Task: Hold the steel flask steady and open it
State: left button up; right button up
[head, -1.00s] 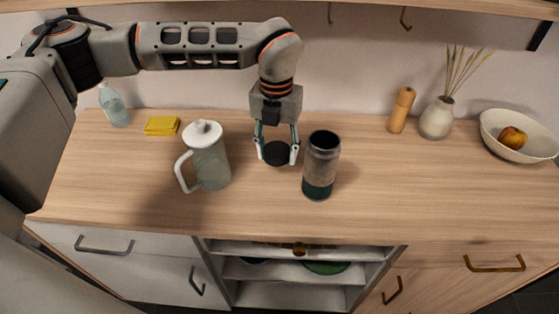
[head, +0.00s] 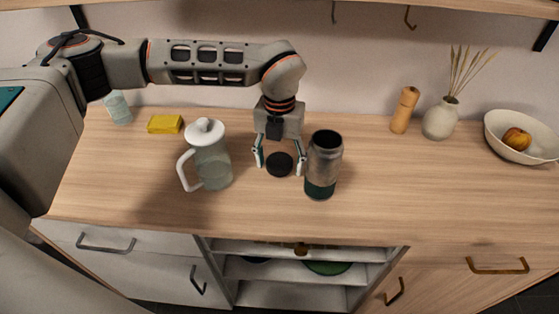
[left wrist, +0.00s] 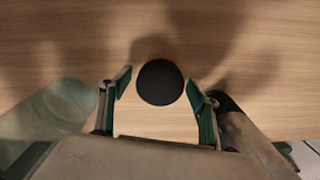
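The steel flask (head: 323,165) stands upright on the counter with its dark mouth uncovered and a dark green base. Its black lid (head: 280,164) lies on the counter just left of it. My left gripper (head: 279,172) is open above the lid, with one finger on each side and gaps between. The left wrist view shows the round lid (left wrist: 160,82) apart from both fingers of the left gripper (left wrist: 158,88). The flask (left wrist: 243,130) is partly hidden there behind the right finger, close beside it. My right gripper is not in view.
A jug (head: 212,165) with a white lid and handle stands left of the gripper. A yellow sponge (head: 165,124) and a bottle (head: 118,107) are at the back left. A wooden mill (head: 404,110), vase (head: 440,119) and bowl (head: 520,143) stand back right. The counter right of the flask is clear.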

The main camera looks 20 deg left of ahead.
aim_at(280, 161)
pick_arm(q)
notch_tip(280, 161, up, 12)
jog(key=shift+r+p, duration=0.2)
jog(key=shift+p, duration=0.15)
